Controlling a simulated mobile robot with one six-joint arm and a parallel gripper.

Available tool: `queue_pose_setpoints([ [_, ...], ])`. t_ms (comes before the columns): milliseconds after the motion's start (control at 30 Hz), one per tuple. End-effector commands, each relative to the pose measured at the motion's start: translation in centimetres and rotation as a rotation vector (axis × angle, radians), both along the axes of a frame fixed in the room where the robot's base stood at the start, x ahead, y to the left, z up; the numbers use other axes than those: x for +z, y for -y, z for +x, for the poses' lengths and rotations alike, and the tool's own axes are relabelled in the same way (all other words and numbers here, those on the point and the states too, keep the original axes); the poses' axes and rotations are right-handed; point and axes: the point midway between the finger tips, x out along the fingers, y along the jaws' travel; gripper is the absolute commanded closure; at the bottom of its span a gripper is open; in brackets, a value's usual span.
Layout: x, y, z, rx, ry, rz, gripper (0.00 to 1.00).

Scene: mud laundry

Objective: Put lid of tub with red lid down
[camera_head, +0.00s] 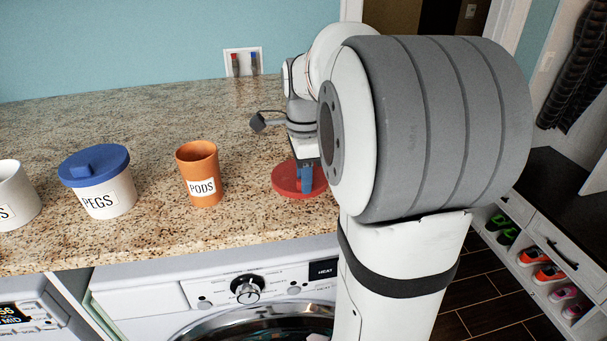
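The red lid (284,181) is a flat round disc low over the granite counter, right of the orange cup. I cannot tell whether it rests on the counter or hangs just above it. My gripper (306,184) points down at the lid, its blue fingers over the lid's middle and right part. My arm hides the lid's right side, and I cannot see whether the fingers are closed on a knob. A white tub (14,200) without a visible lid is cut off at the left edge; its label ends in "S".
A white tub labelled PEGS (107,197) with a blue lid (94,166) and an orange PODS cup (198,174) stand left of my gripper. The counter (150,235) is clear in front of them. A washer (220,292) is below. Wall taps (243,63) are behind.

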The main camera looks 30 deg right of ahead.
Motion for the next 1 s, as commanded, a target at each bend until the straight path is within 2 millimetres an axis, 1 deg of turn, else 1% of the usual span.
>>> queue_pose_setpoints([
  [167,2.2,0.0,0.1,0.0,0.005,-0.001,0.65],
  [400,7.5,0.0,0.1,0.001,0.005,-0.001,0.65],
  [500,9.4,-0.1,0.1,0.002,0.003,-0.001,0.65],
  [600,10.8,-0.1,0.1,0.002,0.003,-0.001,0.65],
  [700,11.7,-0.1,0.1,0.002,0.001,0.0,0.65],
  [800,12.1,-0.1,0.1,0.002,0.001,0.0,0.65],
  [933,12.0,-0.4,-0.2,0.032,0.005,-0.001,0.65],
  [1000,11.4,-1.3,-0.7,0.114,0.014,-0.005,0.65],
])
